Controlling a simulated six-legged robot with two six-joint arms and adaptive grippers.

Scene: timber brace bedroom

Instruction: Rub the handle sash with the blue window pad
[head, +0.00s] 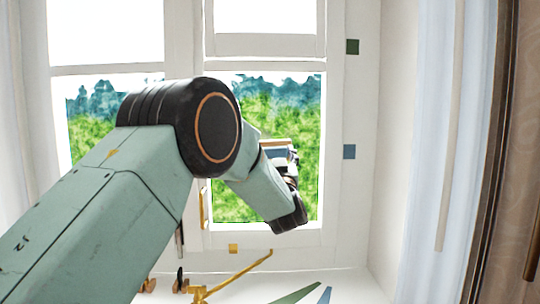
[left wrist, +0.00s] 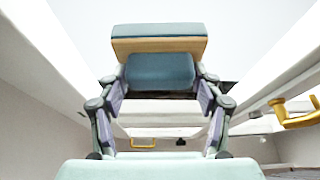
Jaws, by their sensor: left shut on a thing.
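My left gripper (head: 289,172) is in front of the lower right window pane, partly hidden behind my own arm. It is shut on the blue window pad (left wrist: 160,31), which has a tan layer and a blue grip block between the fingers in the left wrist view. Only a small part of the pad (head: 278,147) shows in the head view. The handle sash seems to be the lower right sash (head: 308,237), with a white frame and a gold handle (head: 205,206) at its left edge. Whether the pad touches the sash cannot be told. My right gripper is not in view.
A gold bar (head: 235,275) and green and blue strips (head: 297,295) lie low by the sill. A pale curtain (head: 440,130) hangs at right.

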